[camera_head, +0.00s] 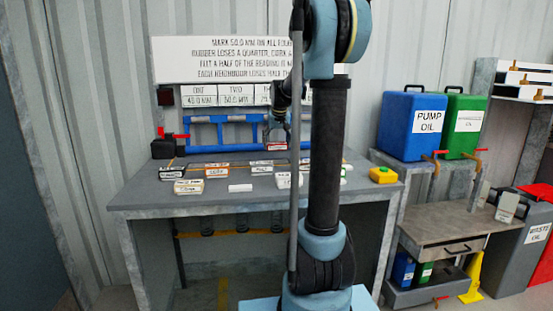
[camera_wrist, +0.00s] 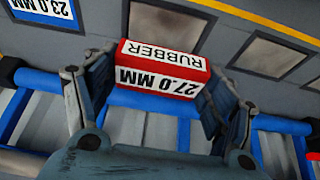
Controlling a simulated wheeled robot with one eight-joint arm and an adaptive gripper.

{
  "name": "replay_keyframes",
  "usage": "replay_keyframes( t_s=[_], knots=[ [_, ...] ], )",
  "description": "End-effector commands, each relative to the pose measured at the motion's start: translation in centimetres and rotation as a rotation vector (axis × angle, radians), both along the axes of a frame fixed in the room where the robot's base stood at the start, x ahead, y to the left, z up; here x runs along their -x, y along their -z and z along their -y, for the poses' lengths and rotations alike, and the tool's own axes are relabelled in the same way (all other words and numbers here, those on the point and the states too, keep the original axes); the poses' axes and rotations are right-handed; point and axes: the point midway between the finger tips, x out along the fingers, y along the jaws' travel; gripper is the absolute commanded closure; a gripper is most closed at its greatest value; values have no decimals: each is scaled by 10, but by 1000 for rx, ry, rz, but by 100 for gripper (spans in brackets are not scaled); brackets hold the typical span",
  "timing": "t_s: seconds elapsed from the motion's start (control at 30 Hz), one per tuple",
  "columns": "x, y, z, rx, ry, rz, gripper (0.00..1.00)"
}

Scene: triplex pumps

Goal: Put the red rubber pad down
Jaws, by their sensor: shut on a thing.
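The red rubber pad (camera_wrist: 165,60) is a red block with white labels reading "RUBBER" and "27.0 MM", upside down in the wrist view. My gripper (camera_wrist: 160,82) is shut on it, with one finger at each end. In the head view the pad (camera_head: 277,147) shows as a small red and white block below my gripper (camera_head: 278,130), at the back of the grey bench (camera_head: 140,198). My arm hides part of the bench. I cannot tell whether the pad touches anything beneath it.
A blue rail frame (camera_head: 228,148) runs along the bench's back. Several labelled blocks (camera_head: 217,170) lie on the bench, with a white block (camera_head: 240,188) before them. A yellow block (camera_head: 383,175) sits at the right. A blue "23.0 MM" block (camera_wrist: 45,12) shows in the wrist view.

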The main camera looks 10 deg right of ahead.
Motion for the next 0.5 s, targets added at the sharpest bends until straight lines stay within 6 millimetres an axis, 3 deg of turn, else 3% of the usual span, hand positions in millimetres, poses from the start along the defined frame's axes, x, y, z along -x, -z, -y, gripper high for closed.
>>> replay_keyframes(
  t_s=[0.5],
  knots=[
    [0,54,1,1,1,0,56]
  ],
)
